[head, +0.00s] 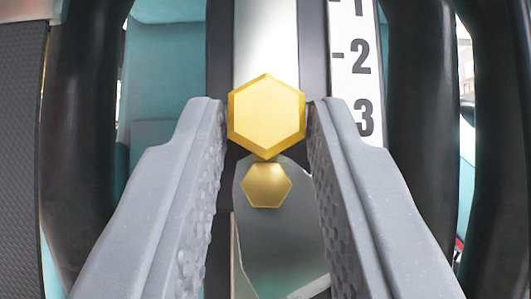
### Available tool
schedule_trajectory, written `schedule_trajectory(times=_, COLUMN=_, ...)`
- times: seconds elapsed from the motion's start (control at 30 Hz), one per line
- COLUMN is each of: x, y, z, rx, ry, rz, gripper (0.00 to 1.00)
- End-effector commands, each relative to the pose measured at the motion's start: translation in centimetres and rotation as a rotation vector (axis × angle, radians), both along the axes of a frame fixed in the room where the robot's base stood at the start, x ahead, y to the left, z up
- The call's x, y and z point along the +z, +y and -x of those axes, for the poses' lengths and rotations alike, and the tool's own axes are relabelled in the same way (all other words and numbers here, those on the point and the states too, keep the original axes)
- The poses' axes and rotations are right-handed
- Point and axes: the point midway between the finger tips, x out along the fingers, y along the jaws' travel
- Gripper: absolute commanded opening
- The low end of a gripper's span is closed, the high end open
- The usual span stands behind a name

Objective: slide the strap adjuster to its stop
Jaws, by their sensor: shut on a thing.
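The strap adjuster shows as a large yellow hexagonal knob (266,115) on a dark vertical track with a pale metal strip (266,45). My gripper (266,118) is shut on this knob, with one grey finger against its left side and the other against its right. A white scale (357,60) with black numbers runs along the right of the track. The knob sits about level with the 3. A smaller gold hexagon (266,185) lies just below the knob, between the fingers. The ends of the track are not in view.
Thick black padded bars (418,120) stand on the right, and another black bar (85,120) stands on the left. Teal seat surfaces (160,80) show behind them. A dark textured panel (18,150) fills the left edge.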

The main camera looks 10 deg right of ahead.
Motion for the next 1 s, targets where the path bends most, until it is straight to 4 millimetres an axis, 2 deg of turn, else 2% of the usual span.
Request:
schedule_trajectory(times=0.1, x=0.0, y=-0.1, z=0.0, rx=-0.001, ry=-0.001, rz=0.001, gripper=0.00)
schedule_trajectory(times=0.13, x=0.0, y=-0.1, z=0.0, rx=-0.001, ry=-0.001, rz=0.001, gripper=0.27)
schedule_trajectory(times=0.2, x=0.1, y=-0.1, z=0.0, rx=-0.001, ry=-0.002, rz=0.001, gripper=0.46)
schedule_trajectory(times=0.67, x=-0.5, y=-0.1, z=0.5, rx=-0.001, ry=0.001, rz=0.001, gripper=0.46)
schedule_trajectory(times=1.0, x=-3.7, y=0.1, z=3.8, rx=-0.001, ry=0.003, rz=0.000, gripper=0.46)
